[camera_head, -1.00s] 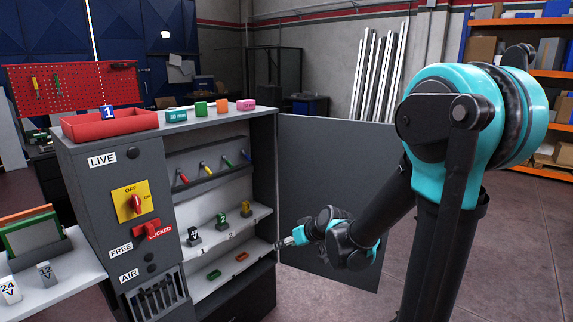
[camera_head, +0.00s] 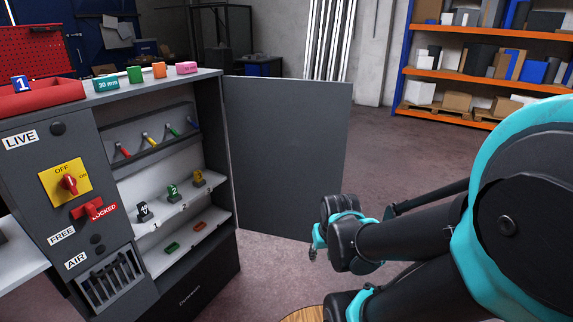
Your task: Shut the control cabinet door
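The control cabinet (camera_head: 75,200) stands at the left, its front with switch and labels facing me. Its dark grey door (camera_head: 285,150) is swung wide open to the right of the shelf opening, hinged at the opening's right edge. My gripper (camera_head: 315,248) is to the right of the cabinet, near the door's lower right corner and in front of it in the picture. I cannot tell whether it touches the door. Its fingers are small and partly hidden by the wrist, so their opening does not show.
Shelves inside hold numbered blocks (camera_head: 172,190) and small coloured parts. Coloured blocks (camera_head: 134,74) and a red tray (camera_head: 40,98) sit on top. An orange storage rack (camera_head: 470,75) stands at the back right.

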